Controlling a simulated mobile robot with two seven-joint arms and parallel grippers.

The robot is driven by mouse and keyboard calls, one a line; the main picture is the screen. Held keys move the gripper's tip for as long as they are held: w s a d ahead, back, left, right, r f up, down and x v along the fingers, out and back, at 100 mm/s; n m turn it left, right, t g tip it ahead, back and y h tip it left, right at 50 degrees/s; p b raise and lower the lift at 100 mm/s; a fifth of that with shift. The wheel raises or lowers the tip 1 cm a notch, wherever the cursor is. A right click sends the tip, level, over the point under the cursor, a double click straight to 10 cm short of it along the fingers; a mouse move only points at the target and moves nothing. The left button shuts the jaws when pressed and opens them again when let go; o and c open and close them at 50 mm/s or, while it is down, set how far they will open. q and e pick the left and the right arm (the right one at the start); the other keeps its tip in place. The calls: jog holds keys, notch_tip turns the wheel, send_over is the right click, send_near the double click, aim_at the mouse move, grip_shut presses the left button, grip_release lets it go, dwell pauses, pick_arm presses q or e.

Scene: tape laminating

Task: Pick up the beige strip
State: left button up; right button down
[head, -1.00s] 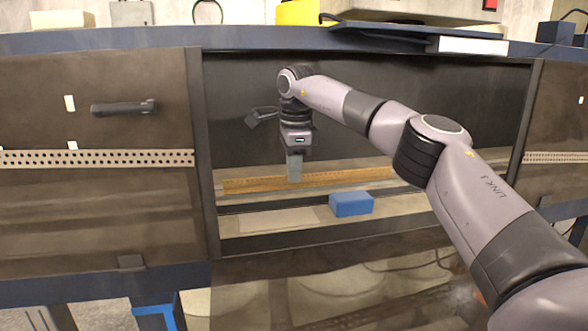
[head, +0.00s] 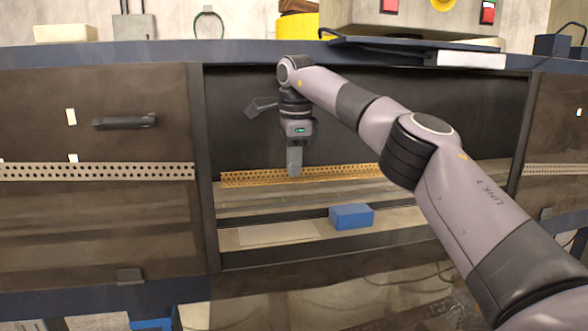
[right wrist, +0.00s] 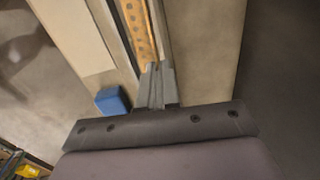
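The beige strip (head: 250,179), long, thin and perforated with an orange-tan tint, spans the open bay in the head view, a little above the ledge. My right gripper (head: 294,170) points down onto it left of its middle. The fingers look close together on the strip, whose contact point is hidden behind them. In the right wrist view, the strip (right wrist: 138,32) runs away from the fingertips of my right gripper (right wrist: 155,70). My left gripper is not in view.
A blue block (head: 351,216) rests on the lower ledge, with a pale flat sheet (head: 278,234) to its left. Dark panels with a handle (head: 125,122) and perforated rails (head: 95,172) flank the bay.

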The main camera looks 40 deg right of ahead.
aim_at(314, 180)
jog(key=shift+s+d+f+b, duration=0.15)
jog(key=shift+s+d+b, duration=0.45)
jog(key=shift+s+b, duration=0.3)
jog(key=shift+s+d+b, duration=0.7)
jog(key=shift+s+d, duration=0.05)
jog(key=shift+s, duration=0.25)
jog(key=shift+s+d, duration=0.6)
jog(key=shift+s, duration=0.3)
jog(key=shift+b, duration=0.35)
